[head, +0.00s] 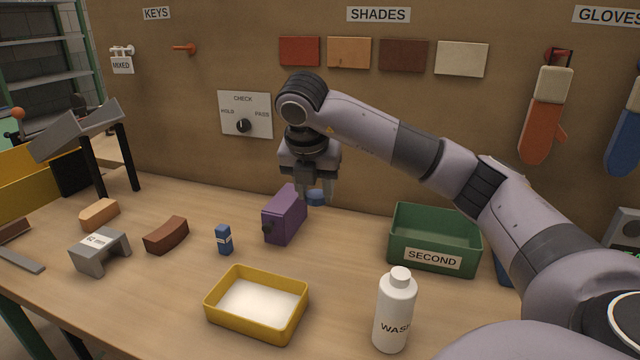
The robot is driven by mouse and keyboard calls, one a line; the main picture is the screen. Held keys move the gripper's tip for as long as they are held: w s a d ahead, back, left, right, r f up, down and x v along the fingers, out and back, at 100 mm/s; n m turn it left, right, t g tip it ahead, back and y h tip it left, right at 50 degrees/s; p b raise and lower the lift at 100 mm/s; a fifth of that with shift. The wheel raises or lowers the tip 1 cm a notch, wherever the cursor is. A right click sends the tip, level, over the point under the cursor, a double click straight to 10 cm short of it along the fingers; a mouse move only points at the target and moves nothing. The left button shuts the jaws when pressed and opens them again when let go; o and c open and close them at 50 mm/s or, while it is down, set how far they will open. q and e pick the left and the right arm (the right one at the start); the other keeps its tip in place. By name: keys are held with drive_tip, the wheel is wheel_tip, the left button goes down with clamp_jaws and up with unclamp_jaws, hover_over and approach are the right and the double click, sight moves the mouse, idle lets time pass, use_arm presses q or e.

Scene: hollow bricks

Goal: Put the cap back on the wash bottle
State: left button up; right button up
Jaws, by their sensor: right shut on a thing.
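The white wash bottle (394,315), lettered "WAS…", stands upright at the front right of the bench. A narrower white neck (400,276) shows at its top, with no coloured cap on it. My right gripper (316,190) points down near the back wall, behind the purple box. It is shut on a small round blue thing, which looks like the cap (316,197). The fingers hide part of it, and I cannot tell whether it touches the bench. My left gripper is not in view.
A yellow tray (214,309) with white contents lies left of the bottle. A green "SECOND" bin (433,258) stands behind the bottle. The purple box (284,216) and a small blue block (224,240) stand mid-bench. Bricks and a grey bridge-shaped piece (100,250) lie left.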

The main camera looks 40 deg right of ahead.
drive_tip(key=s+a+f+m+g+y, duration=0.2)
drive_tip(key=a+f+m, duration=0.4)
drive_tip(key=a+m, duration=0.3)
drive_tip(key=s+a+f+m+g+y, duration=0.1)
drive_tip(key=s+a+f+m+g, duration=0.4)
drive_tip(key=a+m, duration=0.5)
drive_tip(key=f+m, duration=0.1)
drive_tip(key=m, duration=0.4)
drive_tip(key=shift+f+m+y, duration=0.4)
